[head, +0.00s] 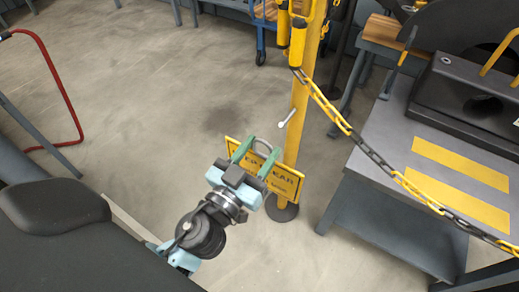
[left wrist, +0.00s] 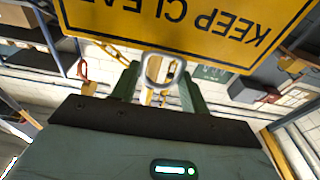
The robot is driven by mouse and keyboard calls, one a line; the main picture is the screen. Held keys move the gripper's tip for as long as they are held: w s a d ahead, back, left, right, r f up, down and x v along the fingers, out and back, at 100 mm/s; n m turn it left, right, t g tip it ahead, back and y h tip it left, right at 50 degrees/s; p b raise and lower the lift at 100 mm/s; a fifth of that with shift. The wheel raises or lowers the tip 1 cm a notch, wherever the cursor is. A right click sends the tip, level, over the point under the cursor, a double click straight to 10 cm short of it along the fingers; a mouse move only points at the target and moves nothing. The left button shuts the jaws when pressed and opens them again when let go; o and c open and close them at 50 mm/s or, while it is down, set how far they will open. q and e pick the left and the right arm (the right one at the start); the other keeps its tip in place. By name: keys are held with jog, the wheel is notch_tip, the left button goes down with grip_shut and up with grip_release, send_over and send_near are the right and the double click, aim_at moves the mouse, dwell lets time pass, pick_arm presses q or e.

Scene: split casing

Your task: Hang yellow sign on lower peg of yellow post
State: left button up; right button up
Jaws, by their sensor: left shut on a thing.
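The yellow sign (head: 289,184) with dark lettering hangs from my left gripper (head: 264,147), in front of the lower part of the yellow post (head: 298,125). My left gripper is shut on the sign's grey hanging ring (left wrist: 161,71), which shows between the green fingers in the left wrist view. In that view the sign (left wrist: 190,25) fills the top, its letters upside down. The pale lower peg (head: 287,117) sticks out from the post, above and to the right of the ring in the head view, and apart from it. My right gripper is not in view.
A yellow and black chain (head: 345,125) runs from the post across to the lower right. A grey workbench (head: 395,165) with yellow stripes stands right of the post. A red tubular frame (head: 62,90) is at the left. Open concrete floor lies left of the post.

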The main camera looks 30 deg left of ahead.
aim_at(283, 122)
pick_arm(q)
jog(key=shift+w, duration=0.1)
jog(key=shift+w+d+f+p, duration=0.15)
jog(key=shift+w+p, duration=0.3)
jog(key=shift+w, duration=2.1)
jog(key=shift+w+f, duration=0.1)
jog(key=shift+w, duration=0.5)
jog(key=shift+b, duration=0.3)
jog(key=shift+w, duration=0.15)
jog(key=shift+w, duration=1.65)
jog(key=shift+f+b, duration=0.15)
jog(key=shift+b, duration=0.15)
